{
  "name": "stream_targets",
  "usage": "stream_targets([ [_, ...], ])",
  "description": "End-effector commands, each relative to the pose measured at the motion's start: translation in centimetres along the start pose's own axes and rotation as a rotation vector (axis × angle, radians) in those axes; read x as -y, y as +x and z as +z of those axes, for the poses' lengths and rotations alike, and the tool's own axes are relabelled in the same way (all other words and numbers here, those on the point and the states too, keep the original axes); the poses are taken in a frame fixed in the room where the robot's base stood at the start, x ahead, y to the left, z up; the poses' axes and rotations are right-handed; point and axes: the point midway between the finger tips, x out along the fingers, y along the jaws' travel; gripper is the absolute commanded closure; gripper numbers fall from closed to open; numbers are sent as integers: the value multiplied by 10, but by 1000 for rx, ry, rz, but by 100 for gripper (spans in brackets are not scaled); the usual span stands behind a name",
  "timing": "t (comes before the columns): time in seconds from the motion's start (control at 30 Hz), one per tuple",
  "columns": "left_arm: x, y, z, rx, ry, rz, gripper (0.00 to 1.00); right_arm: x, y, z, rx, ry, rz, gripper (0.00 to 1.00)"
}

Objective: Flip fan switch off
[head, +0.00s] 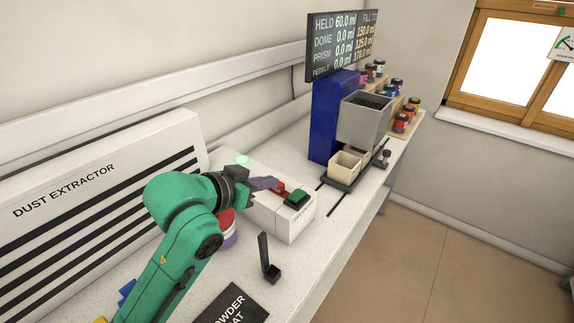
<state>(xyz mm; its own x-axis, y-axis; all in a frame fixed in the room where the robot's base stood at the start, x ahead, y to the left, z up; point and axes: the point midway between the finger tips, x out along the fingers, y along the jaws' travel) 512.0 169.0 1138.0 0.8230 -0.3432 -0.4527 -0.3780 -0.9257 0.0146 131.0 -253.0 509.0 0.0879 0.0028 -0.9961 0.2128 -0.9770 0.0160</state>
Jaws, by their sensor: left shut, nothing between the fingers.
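A white control box (267,215) sits on the bench. It carries a green button or rocker (297,196) on a dark base, a red part (279,188) beside it, and a glowing green lamp (243,160) at its back left. Which part is the fan switch I cannot tell for sure. My left gripper (268,184) is shut and empty, with its fingertips over the box right at the red part. Whether they touch it I cannot tell. The gripper hides part of the box top. My right gripper is not in view.
The dust extractor (105,175) stands at the left against the wall. A black upright holder (268,262) and a powder mat (232,306) lie in front. A blue dispenser (333,115) with a grey hopper, bins (346,163) and several jars stand further back. A display board (341,42) hangs above.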

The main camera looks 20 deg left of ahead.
Motion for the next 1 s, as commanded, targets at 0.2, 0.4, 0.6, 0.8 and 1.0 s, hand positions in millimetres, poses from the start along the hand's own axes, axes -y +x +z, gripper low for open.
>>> stream_targets([
  [0.2,-1,-1,-1,-1,2,1,100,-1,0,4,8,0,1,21],
  [0.4,-2,4,1,-3,8,2,100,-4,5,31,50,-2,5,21],
  [0.6,0,25,5,-1,12,-3,100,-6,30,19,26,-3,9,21],
  [0.8,0,58,-3,0,-2,2,100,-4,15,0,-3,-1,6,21],
  [1.0,-1,100,-3,1,-1,2,100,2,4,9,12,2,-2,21],
])
